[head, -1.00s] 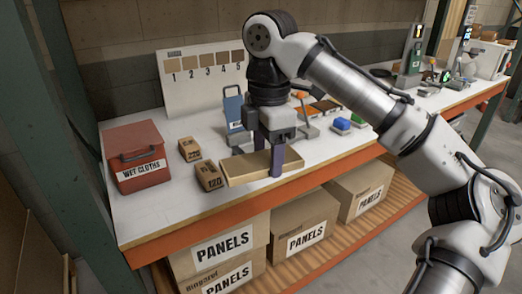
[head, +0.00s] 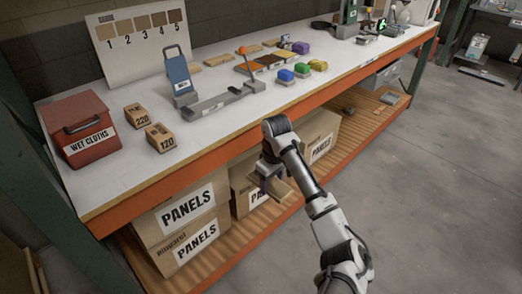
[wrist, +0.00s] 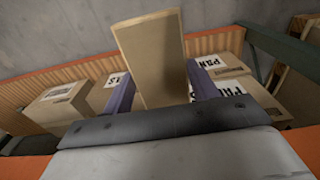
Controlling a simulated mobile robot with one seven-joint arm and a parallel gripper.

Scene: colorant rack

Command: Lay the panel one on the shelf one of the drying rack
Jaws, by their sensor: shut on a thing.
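The panel, a flat tan wooden board, shows in the wrist view (wrist: 150,55) and, partly hidden, in the head view (head: 284,190). My gripper (head: 264,184) is shut on it and holds it off the bench, in front of the bench's orange front edge and low near the PANELS boxes. In the wrist view the panel stands out between the two purple fingers and tilts slightly. I cannot make out the drying rack or its shelf one in these frames.
The white bench top (head: 130,185) carries a red WET CLOTHS box (head: 85,125), sanding blocks (head: 160,137), a grey bar tool (head: 215,102) and coloured blocks (head: 285,76). PANELS boxes (head: 185,210) stand on the slatted lower shelf (head: 222,250). The floor (head: 420,210) at right is clear.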

